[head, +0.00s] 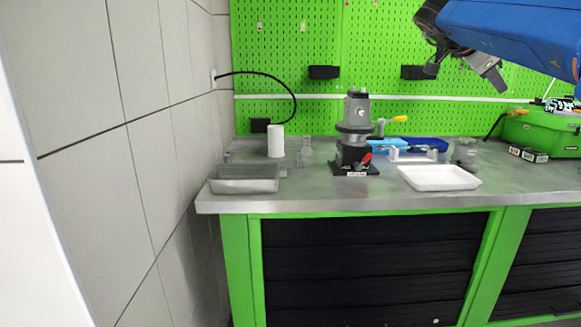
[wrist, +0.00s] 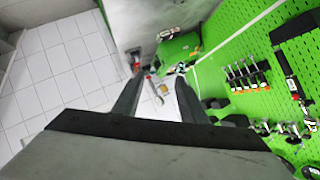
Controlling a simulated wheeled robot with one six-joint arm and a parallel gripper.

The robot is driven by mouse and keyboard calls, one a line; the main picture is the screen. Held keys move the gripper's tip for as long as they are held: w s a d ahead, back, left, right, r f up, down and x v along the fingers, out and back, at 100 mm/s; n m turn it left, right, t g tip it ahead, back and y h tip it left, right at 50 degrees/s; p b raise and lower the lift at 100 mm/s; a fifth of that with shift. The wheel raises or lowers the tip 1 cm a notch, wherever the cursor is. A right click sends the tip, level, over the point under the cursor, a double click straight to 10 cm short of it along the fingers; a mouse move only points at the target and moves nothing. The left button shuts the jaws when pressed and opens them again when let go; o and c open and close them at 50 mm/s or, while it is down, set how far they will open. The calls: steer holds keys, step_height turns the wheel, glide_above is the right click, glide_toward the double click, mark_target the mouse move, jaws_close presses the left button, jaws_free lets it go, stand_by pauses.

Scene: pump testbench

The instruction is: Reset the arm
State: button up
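My gripper (head: 462,72) is at the upper right in the head view, at the end of my blue arm, raised well above the bench and in front of the green pegboard. In the wrist view my gripper (wrist: 158,88) shows two dark fingers with a clear gap between them. It is open, and nothing is held between the fingers.
A metal bench (head: 320,199) carries a pump (head: 355,135), a white tray (head: 438,177), a metal tray (head: 244,185), a white cylinder (head: 276,141) and a green toolbox (head: 545,133). The pegboard (head: 370,50) stands behind. A tiled wall (head: 130,160) is at left.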

step_height(320, 180, up, 6)
steer(key=a+n+t+h, duration=0.2)
steer(key=t, duration=0.4)
steer(key=a+n+t+y, duration=0.5)
steer(key=a+n+t, duration=0.1)
steer(key=a+n, duration=0.15)
steer(key=s+a+f+n+y, duration=0.2)
steer(key=a+f+n+y, duration=0.25)
steer(key=a+f, duration=0.2)
steer(key=s+a+f+n+y, duration=0.3)
steer(key=a+f+y, duration=0.2)
steer(key=f, duration=0.3)
steer(key=s+a+f+n+g+y, duration=0.15)
steer(key=s+f+g, duration=0.35)
steer(key=f, duration=0.6)
steer(key=s+a+f+n+g, duration=0.2)
steer(key=s+f+g, duration=0.1)
steer(key=s+f, duration=0.65)
steer(key=s+d+f+g+h, duration=0.1)
steer(key=s+d+f+g, duration=0.1)
steer(key=s+f, duration=0.4)
steer(key=s+d+f+g+h, duration=0.1)
steer(key=s+d+f+g, duration=0.1)
steer(key=s+f, duration=0.4)
step_height(320, 180, down, 4)
steer(key=shift+s+d+f+m+g+h, duration=0.2)
steer(key=shift+s+d+m+g+h, duration=0.1)
steer(key=shift+d+m+g+h, duration=0.15)
